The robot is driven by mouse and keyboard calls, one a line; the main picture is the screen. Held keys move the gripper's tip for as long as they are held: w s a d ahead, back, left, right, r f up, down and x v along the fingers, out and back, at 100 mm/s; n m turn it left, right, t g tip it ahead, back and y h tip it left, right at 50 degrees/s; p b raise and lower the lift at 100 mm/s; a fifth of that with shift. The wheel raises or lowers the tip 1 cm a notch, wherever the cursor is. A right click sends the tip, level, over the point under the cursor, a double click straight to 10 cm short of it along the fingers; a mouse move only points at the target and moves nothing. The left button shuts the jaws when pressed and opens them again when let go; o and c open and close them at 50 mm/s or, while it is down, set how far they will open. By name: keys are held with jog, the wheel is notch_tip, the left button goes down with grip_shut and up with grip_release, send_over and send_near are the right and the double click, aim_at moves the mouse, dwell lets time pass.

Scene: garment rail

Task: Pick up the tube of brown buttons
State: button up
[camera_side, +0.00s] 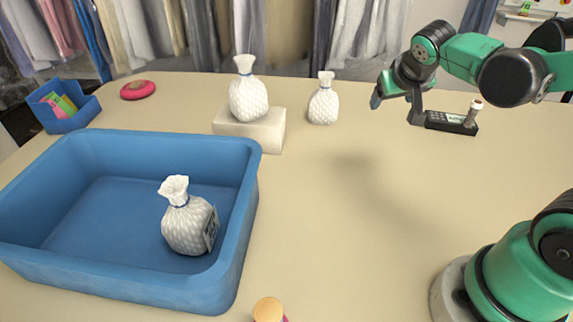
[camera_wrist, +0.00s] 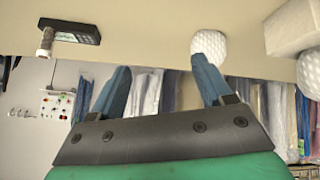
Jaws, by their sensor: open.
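A small tube (camera_side: 473,114) with a pale cap and grey-brown body stands upright at the back right, beside a black keypad device. It also shows in the wrist view (camera_wrist: 45,42) at the upper left, beside the same device. Its contents are too small to make out. A second tube (camera_side: 268,309) with a tan cap stands at the front edge of the side view; a bit of pink shows below its cap and the rest is cut off. My gripper (camera_side: 395,108) is open and empty above the table, left of the keypad device. Its spread fingers show in the wrist view (camera_wrist: 160,78).
The black keypad device (camera_side: 450,122) lies close beside the back tube. A blue tray (camera_side: 100,285) holds a white bag (camera_side: 188,220). Another white bag (camera_side: 248,95) stands on a pale block (camera_side: 262,133), and a third (camera_side: 323,100) beside it. The middle table is clear.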

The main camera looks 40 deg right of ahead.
jog(key=d+m+g+h, duration=0.4)
jog(key=d+m+h, duration=0.25)
jog(key=d, duration=0.65)
jog(key=m+g+h, duration=0.6)
jog(key=m, duration=0.3)
send_over(480, 105)
jog(key=w+v, duration=0.1)
jog(key=v, duration=0.4)
jog(key=shift+y, duration=0.25)
notch_tip(480, 105, down, 8)
jog(key=shift+d+f, duration=0.1)
jog(key=shift+d, duration=0.05)
jog(key=shift+s+d+f, duration=0.1)
jog(key=shift+d, duration=0.3)
jog(key=shift+s+d+f, duration=0.1)
jog(key=shift+d, duration=0.35)
jog(key=shift+n, duration=0.25)
jog(key=x, duration=0.5)
jog(key=shift+d, duration=0.4)
grip_shut()
